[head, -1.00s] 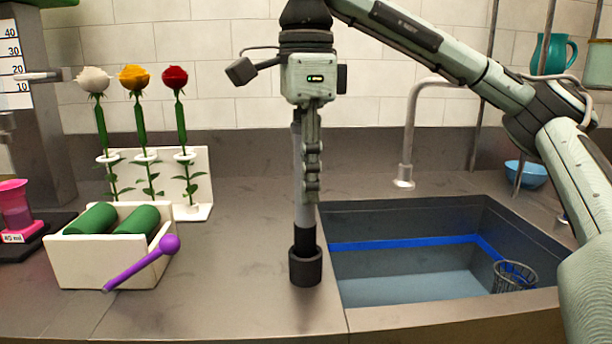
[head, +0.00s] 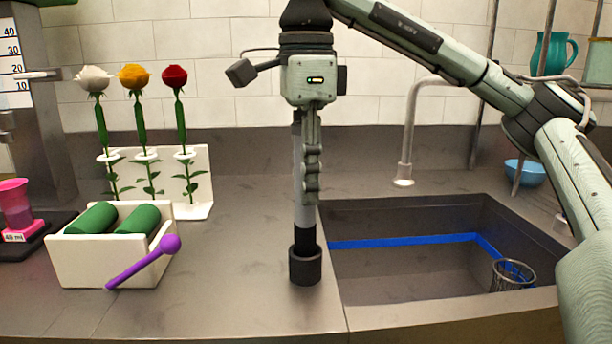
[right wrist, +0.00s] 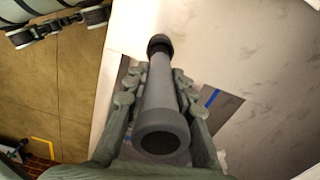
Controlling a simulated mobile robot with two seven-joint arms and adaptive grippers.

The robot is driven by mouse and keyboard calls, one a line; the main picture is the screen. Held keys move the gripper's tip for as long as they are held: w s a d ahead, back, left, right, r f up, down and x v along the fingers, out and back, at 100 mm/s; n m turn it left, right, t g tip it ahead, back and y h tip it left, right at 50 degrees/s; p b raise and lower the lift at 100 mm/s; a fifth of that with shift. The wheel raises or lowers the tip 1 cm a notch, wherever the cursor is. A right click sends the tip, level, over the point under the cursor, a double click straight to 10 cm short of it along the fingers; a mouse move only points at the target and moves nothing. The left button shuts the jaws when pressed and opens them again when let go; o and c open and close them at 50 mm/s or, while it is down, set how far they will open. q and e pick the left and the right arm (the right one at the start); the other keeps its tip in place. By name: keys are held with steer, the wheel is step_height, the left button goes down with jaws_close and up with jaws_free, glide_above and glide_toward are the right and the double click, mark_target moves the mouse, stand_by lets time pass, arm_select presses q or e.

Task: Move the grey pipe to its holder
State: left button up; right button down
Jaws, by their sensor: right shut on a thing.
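The grey pipe (head: 298,165) stands upright in the head view, partly hidden behind my right gripper (head: 311,190). The right gripper is shut on the pipe's shaft. The pipe's lower part is black and reaches into the mouth of a wider black round cup (head: 305,267) on the counter, which looks like the holder. How deep the pipe sits cannot be told. In the right wrist view the pipe (right wrist: 160,105) lies between the two fingers, its open end toward the camera and a dark ring at its far end.
A sink (head: 400,270) with a wire basket (head: 513,275) lies right of the cup, below a faucet (head: 405,140). At left are a white box (head: 100,262) with green cylinders, a purple stick (head: 140,264) and a rack (head: 200,160) of roses. The counter between is clear.

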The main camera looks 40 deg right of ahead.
steer(key=shift+f, duration=0.2)
steer(key=shift+f+b, duration=0.55)
steer(key=shift+f, duration=0.15)
steer(key=shift+f, duration=0.15)
steer(key=shift+f, duration=0.1)
steer(key=shift+f+b, duration=0.5)
steer(key=shift+f, duration=0.1)
